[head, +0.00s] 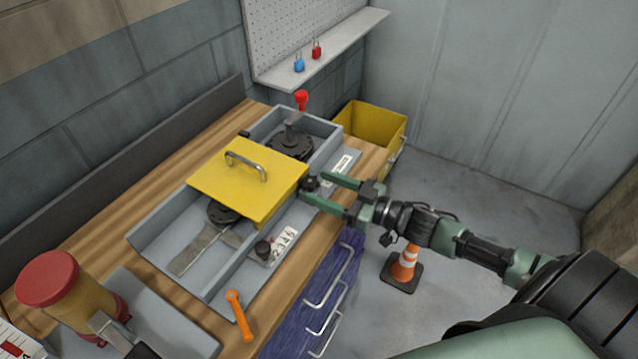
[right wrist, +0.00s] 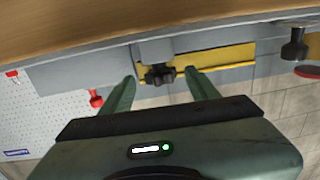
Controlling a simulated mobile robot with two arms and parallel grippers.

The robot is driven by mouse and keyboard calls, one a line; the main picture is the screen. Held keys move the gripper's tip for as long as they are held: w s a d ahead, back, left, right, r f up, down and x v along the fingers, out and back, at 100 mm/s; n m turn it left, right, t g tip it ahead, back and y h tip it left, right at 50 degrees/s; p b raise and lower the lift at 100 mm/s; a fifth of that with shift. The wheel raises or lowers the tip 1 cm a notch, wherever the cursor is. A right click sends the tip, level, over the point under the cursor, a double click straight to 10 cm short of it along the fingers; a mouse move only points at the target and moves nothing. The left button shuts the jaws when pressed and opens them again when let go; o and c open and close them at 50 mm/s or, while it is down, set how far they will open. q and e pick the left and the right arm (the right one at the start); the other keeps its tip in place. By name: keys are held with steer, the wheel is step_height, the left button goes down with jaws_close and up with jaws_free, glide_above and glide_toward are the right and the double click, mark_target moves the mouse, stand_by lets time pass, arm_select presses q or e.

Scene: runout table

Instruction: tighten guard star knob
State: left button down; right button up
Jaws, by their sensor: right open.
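The guard is a yellow plate with a metal handle (head: 225,185), lying across the grey tray-like fixture on the bench. The black star knob (head: 310,184) sits at the guard's right front edge. In the right wrist view the star knob (right wrist: 160,75) shows below a grey block, with a yellow strip beside it. My right gripper (head: 316,189) is open, its two green fingers pointing at the knob. In the right wrist view its fingertips (right wrist: 160,82) lie on either side of the knob with gaps; contact is not visible. My left gripper is not in view.
A red-topped lever (head: 301,100) rises at the fixture's far end. A red-capped container (head: 48,280) stands at left. A yellow bin (head: 372,126) and cone (head: 405,268) are beyond the bench edge.

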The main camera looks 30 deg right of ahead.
steer(key=shift+w+a, duration=0.35)
steer(key=shift+w, duration=0.05)
steer(key=c, duration=0.4)
jaws_close()
steer(key=shift+a+r+m+t+h+p, duration=0.2)
steer(key=shift+m+t+h+p, duration=0.3)
steer(key=shift+h+p, duration=0.45)
steer(key=shift+s+a+m+t+h+p, duration=0.15)
steer(key=shift+m+t+h+p, duration=0.25)
steer(key=shift+m+h+p, duration=0.45)
steer(key=m+h+p, duration=0.1)
steer(key=m+h, duration=0.1)
steer(key=h, duration=0.1)
steer(key=shift+a+t, duration=0.15)
steer(key=shift+t, duration=0.25)
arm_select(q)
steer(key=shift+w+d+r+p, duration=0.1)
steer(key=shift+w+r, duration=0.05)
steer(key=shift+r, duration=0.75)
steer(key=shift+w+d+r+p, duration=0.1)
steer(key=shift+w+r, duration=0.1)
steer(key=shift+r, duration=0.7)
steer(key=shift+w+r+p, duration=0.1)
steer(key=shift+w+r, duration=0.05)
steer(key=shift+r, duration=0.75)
arm_select(e)
steer(key=shift+a+f+m+h, duration=0.15)
steer(key=shift+m+h, duration=0.6)
steer(key=shift+h, duration=0.45)
